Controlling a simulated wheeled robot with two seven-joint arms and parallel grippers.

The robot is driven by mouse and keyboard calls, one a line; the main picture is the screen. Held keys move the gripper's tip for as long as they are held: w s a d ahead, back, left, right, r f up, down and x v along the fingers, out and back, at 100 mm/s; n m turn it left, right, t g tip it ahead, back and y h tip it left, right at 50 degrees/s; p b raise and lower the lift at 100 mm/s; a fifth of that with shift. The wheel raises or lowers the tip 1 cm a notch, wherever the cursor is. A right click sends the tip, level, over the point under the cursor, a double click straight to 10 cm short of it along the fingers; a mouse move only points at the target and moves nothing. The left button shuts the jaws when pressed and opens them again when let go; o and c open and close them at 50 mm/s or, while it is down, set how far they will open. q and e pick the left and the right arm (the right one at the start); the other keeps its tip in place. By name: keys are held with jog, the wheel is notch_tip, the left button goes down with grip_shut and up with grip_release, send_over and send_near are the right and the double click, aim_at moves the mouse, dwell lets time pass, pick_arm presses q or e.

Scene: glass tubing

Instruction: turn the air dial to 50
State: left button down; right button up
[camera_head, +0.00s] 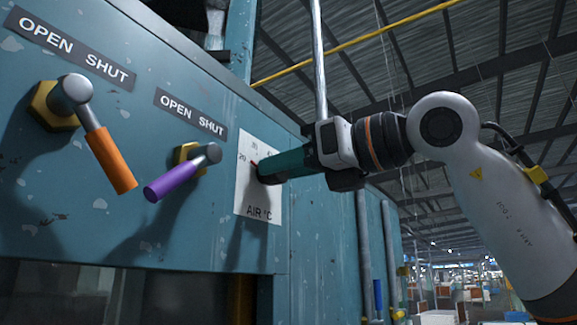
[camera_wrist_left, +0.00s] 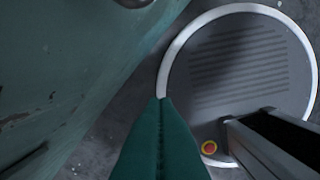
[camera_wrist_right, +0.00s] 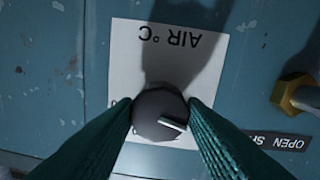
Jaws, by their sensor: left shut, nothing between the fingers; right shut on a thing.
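The air dial is a dark round knob (camera_wrist_right: 160,114) with a pale pointer bar, on a white scale plate marked AIR °C (camera_head: 259,199). The plate also shows upside down in the right wrist view (camera_wrist_right: 125,62). My right gripper (camera_head: 265,174) is shut on the knob, one green finger on each side (camera_wrist_right: 160,112). In the head view its fingers hide the knob. A red mark shows at the fingers' upper left, near the 20; some scale numbers are hidden. My left gripper (camera_wrist_left: 161,102) is shut and empty, pointing at the floor beside the blue cabinet; it is out of the head view.
An orange lever (camera_head: 111,160) and a purple lever (camera_head: 170,181) stick out of the blue panel (camera_head: 200,240) left of the dial, under OPEN SHUT labels. My round base (camera_wrist_left: 250,70) shows below the left wrist.

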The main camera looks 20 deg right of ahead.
jog(key=shift+w+f+m+g+y+b, duration=0.15)
jog(key=shift+m+b, duration=2.7)
jog(key=shift+m, duration=4.45)
jog(key=shift+s+m+g+y+b, duration=0.2)
jog(key=shift+m+b, duration=2.6)
jog(key=shift+m, duration=4.5)
jog(key=shift+w, duration=0.2)
jog(key=o, duration=1)
jog(key=shift+s+d, duration=0.1)
